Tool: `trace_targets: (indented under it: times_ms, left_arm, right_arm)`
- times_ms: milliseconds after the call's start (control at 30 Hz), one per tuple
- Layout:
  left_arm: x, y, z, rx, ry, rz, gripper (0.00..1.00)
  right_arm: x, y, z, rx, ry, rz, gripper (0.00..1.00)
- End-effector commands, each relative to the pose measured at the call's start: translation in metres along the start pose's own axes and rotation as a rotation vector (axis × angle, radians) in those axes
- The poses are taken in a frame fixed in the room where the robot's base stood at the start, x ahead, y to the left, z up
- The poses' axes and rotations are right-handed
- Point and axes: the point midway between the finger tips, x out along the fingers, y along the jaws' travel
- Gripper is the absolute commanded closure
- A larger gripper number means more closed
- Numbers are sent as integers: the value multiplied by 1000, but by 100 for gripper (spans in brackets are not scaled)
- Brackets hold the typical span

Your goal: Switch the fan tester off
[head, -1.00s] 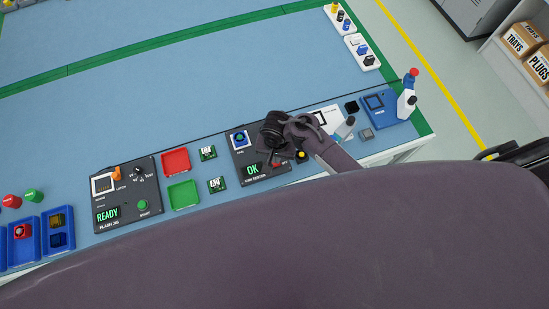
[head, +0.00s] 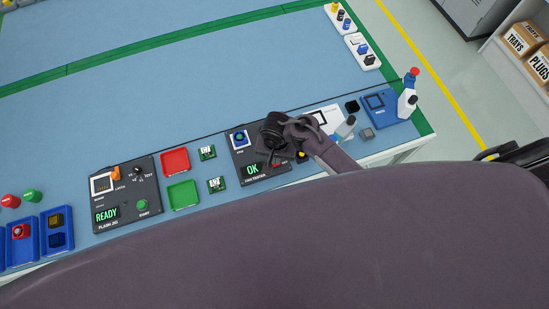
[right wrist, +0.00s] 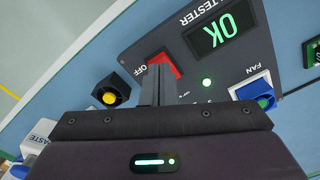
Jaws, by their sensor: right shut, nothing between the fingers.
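The fan tester (head: 243,184) is a dark box at the near edge of the table, and its screen (head: 252,169) reads OK in green. In the right wrist view, its red switch (right wrist: 174,65) sits beside the word OFF. A green lamp (right wrist: 207,82) is lit near it. A blue fan (right wrist: 264,101) sits in the white socket marked FAN. My right gripper (right wrist: 158,70) is shut and empty, with its fingertips at the red switch, partly covering it. I cannot tell whether they touch it. My left gripper is not in view.
A black block with a yellow button (right wrist: 108,96) stands close beside the tester. Red (head: 175,161) and green (head: 183,195) trays and green boards (head: 216,185) lie to the left, before the flash jig (head: 125,195).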

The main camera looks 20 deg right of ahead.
Motion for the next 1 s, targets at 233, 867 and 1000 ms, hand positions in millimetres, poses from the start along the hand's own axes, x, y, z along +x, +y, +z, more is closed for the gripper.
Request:
trace_targets:
  times_ms: [233, 867, 1000]
  left_arm:
    - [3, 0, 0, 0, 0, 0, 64]
    - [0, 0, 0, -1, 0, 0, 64]
    - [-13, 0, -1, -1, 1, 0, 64]
  right_arm:
    - [4, 0, 0, 0, 0, 0, 100]
    - [4, 0, 0, 0, 1, 0, 100]
    - [-7, 0, 0, -1, 0, 1, 100]
